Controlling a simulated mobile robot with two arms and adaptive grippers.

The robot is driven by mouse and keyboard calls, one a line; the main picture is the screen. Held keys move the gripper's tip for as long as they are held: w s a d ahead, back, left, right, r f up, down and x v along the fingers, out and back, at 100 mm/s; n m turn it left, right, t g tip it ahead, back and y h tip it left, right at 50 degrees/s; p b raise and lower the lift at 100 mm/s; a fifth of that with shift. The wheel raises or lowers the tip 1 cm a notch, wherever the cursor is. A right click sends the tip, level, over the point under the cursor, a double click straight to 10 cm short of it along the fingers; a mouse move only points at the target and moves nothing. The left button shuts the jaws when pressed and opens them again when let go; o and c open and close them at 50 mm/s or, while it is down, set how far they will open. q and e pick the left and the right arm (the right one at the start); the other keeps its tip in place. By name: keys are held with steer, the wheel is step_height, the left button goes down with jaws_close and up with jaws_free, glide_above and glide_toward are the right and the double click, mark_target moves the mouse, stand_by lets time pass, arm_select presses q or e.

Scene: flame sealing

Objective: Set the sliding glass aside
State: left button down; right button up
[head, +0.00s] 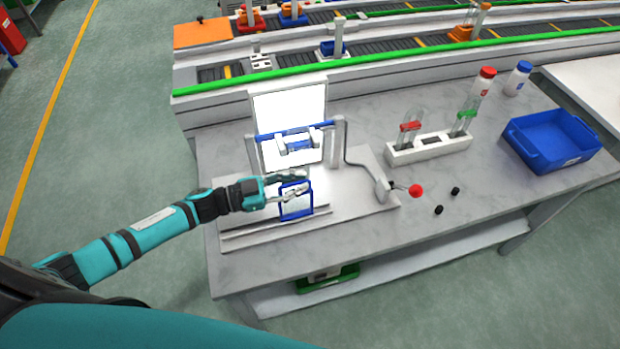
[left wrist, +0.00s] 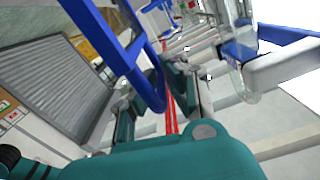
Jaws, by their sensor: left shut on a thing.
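The sliding glass (head: 297,207) is a small clear pane in a blue frame. It stands upright at the front of the white sealing fixture (head: 345,193). My left gripper (head: 300,187) reaches in from the left and is shut on the upper part of the blue frame. In the left wrist view the blue frame (left wrist: 112,42) runs down between the fingers of my left gripper (left wrist: 165,110). The fingers hide part of the frame. I cannot tell whether its lower edge touches the fixture's base. My right gripper is not in view.
A blue crossbar with clamps spans the fixture behind the glass. A red-knobbed lever (head: 415,190) is at its right. A white rack (head: 430,148) with tubes, two black caps and a blue bin (head: 540,150) lie further right. The front right of the table is clear.

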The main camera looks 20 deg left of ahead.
arm_select(q)
steer(key=v, duration=1.3)
steer(key=shift+a, duration=0.3)
steer(key=shift+r, duration=0.15)
steer(key=c, duration=1.4)
jaws_free()
steer(key=v, duration=1.3)
